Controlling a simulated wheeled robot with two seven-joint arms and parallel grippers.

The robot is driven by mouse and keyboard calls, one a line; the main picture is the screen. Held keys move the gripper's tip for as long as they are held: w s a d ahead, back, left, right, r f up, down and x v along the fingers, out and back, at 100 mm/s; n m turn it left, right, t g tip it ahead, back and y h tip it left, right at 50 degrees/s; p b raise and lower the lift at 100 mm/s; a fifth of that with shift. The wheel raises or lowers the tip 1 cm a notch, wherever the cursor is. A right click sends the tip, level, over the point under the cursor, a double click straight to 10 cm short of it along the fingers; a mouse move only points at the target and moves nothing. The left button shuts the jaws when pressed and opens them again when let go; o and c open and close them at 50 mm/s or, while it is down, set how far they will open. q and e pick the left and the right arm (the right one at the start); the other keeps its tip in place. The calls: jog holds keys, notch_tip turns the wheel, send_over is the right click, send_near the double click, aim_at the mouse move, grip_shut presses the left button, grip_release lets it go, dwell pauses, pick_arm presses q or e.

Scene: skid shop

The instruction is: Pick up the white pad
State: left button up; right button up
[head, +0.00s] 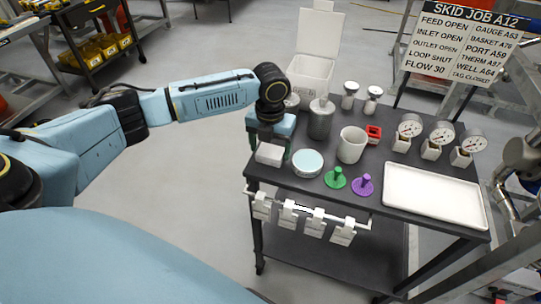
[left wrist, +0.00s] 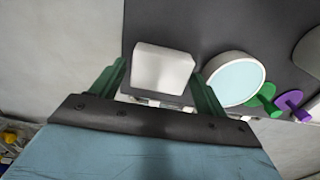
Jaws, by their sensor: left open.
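The white pad (head: 269,154) is a small white block at the left end of the dark cart top. My left gripper (head: 270,146) is over that end of the cart, pointing down at the pad. In the left wrist view the pad (left wrist: 163,68) sits between the two green fingers of my left gripper (left wrist: 160,85). The fingers are open, with a gap showing on each side of the pad. I cannot tell how far the fingertips reach down beside it. My right gripper is not in view.
A round dish with a pale blue top (head: 307,163) stands close to the right of the pad. Behind are a metal canister (head: 321,120) and an open white box (head: 311,72). A white mug (head: 352,145), green (head: 335,178) and purple (head: 364,185) pieces, gauges and a white tray (head: 435,219) stand further right.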

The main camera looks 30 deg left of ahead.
aim_at(271, 151)
pick_arm(q)
jog(key=shift+f, duration=0.2)
jog(key=shift+c, duration=0.2)
jog(key=c, duration=0.7)
jog(key=shift+r, duration=0.15)
notch_tip(271, 151, up, 8)
jog(key=shift+r+p, duration=0.25)
jog(key=shift+p, duration=0.5)
jog(key=shift+r, duration=0.65)
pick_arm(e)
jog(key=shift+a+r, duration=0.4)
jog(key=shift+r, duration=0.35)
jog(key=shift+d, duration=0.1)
